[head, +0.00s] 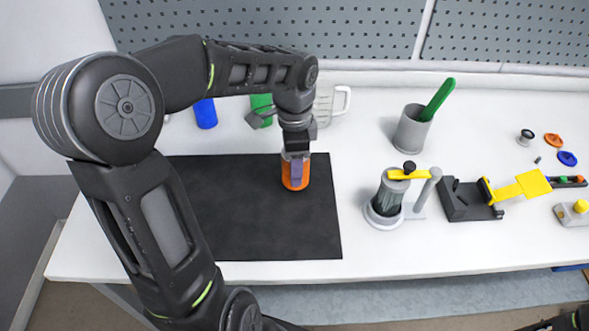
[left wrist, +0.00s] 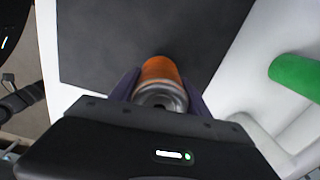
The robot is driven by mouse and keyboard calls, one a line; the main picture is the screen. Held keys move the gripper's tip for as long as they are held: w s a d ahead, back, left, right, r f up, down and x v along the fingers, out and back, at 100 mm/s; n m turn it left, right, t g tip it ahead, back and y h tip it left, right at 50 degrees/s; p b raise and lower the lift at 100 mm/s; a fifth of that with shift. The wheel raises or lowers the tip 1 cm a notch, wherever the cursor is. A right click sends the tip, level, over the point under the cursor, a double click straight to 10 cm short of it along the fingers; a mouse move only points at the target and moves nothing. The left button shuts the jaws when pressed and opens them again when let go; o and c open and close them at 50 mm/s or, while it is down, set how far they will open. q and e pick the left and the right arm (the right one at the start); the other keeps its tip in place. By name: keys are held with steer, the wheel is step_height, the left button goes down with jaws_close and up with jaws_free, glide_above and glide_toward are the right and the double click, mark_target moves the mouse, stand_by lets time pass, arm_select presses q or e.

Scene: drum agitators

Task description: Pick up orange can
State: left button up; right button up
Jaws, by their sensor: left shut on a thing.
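The orange can (head: 295,183) stands upright on the black mat (head: 240,225), near the mat's right edge. My left gripper (head: 296,168) comes down on it from above and is shut on it. In the left wrist view the can (left wrist: 160,68) sits between the two purple fingers of my left gripper (left wrist: 160,90), with its metal top towards the camera. The fingers partly hide the can in the head view. Whether the can is touching the mat or slightly above it is hard to tell.
A blue can (head: 205,113) and a green can (head: 261,108) stand behind the mat, near a white rack (head: 325,107). A grey cup (head: 411,130) with a green-handled tool and a drum device (head: 386,197) stand to the right. The mat's left part is clear.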

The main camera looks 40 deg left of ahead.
arm_select(q)
step_height(320, 180, up, 8)
steer(key=shift+b, duration=0.3)
stand_by(0.7)
